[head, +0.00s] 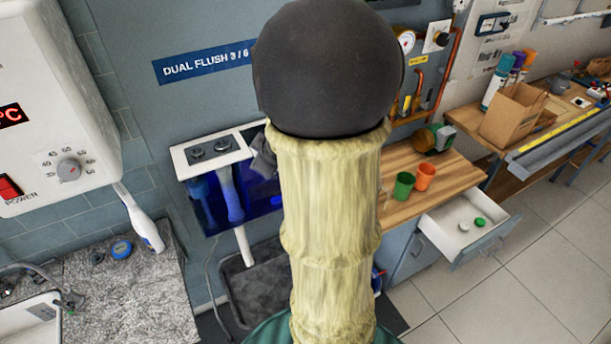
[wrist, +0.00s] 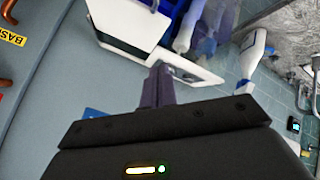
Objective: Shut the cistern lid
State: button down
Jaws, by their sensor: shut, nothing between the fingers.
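The cistern (head: 230,200) has a see-through blue tank and stands against the grey wall panel in the head view. Its white lid (head: 180,160), with a grey inset and two round buttons, shows at the top of the tank. I cannot tell whether it lies fully flat. My gripper (head: 260,150) is at the lid's right end, partly hidden behind my arm, which also hides the cistern's right side. In the wrist view, the shut, empty fingers of my gripper (wrist: 158,82) point at the white lid (wrist: 130,25), very near or touching its edge.
A white heater (head: 60,90) hangs at the left above a grey stone counter (head: 125,290). At the right, a wooden workbench (head: 400,195) bears green and orange cups, with an open drawer (head: 465,220) below. Tiled floor is clear at the lower right.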

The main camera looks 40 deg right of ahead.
jog(key=s+d+n+t+y, duration=0.1)
jog(key=s+d+n+y, duration=0.1)
jog(key=d+n, duration=0.4)
jog(key=s+d+f+n+g+y, duration=0.1)
jog(key=s+d+y, duration=0.1)
jog(key=s, duration=0.4)
jog(key=s+d+f+n+g+y, duration=0.1)
jog(key=s+d+y, duration=0.1)
jog(key=s, duration=0.4)
jog(key=shift+d+n+b, duration=0.3)
jog(key=shift+n, duration=0.1)
jog(key=shift+f, duration=0.25)
jog(key=w+a+f+p, duration=0.2)
jog(key=w+f, duration=0.4)
jog(key=w, duration=0.3)
jog(key=shift+w+f, duration=0.3)
jog(key=shift+f, duration=0.05)
